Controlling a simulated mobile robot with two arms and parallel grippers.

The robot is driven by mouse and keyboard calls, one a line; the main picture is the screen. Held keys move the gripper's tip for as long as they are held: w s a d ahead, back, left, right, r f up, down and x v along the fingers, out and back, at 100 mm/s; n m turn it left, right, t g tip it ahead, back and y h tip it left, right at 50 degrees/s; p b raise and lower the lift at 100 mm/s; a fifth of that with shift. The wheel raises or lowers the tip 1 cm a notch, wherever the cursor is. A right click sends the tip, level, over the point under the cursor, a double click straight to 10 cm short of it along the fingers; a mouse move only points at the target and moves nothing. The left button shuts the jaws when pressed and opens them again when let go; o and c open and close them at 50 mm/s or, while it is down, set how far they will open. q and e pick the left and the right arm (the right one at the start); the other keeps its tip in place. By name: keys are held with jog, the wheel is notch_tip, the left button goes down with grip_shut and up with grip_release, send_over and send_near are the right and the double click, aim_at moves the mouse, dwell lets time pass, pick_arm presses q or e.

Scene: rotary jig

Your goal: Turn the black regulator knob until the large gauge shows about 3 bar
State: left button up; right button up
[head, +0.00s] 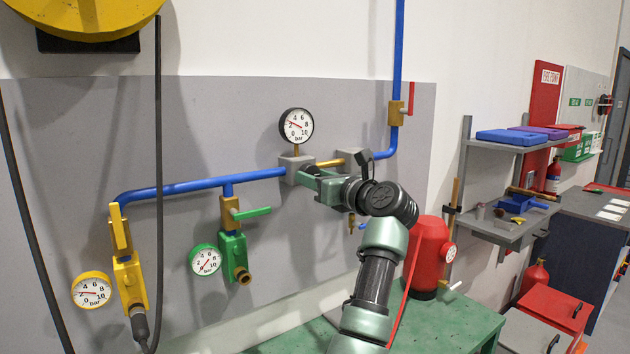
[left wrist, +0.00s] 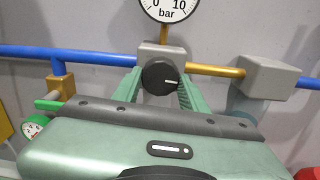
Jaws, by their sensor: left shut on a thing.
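The black regulator knob (left wrist: 159,77) sits on the front of a grey regulator block (left wrist: 152,50) in the left wrist view. Its white mark points right. My left gripper (left wrist: 158,84) has its green fingers on either side of the knob and is shut on it. In the head view my left gripper (head: 308,178) reaches the regulator block (head: 291,168) and hides the knob. The large white gauge (head: 296,125) stands above the block. Its red needle points up-left, between 2 and 4. In the left wrist view only the gauge's lower part (left wrist: 167,10) shows. My right gripper is out of view.
A blue pipe (head: 190,187) runs left from the block to a green-handled valve (head: 252,213) and a yellow valve (head: 126,270) with small gauges. A red tank (head: 428,255) stands on the green bench (head: 455,325) at right. Shelves (head: 500,146) stand further right.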

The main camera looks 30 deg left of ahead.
pick_arm(q)
jog(key=o, duration=1.4)
jog(key=shift+c, duration=0.2)
jog(key=shift+d, duration=0.1)
jog(key=b+v, duration=0.3)
jog(key=v, duration=0.4)
jog(key=shift+d, duration=0.4)
jog(key=shift+s, duration=0.15)
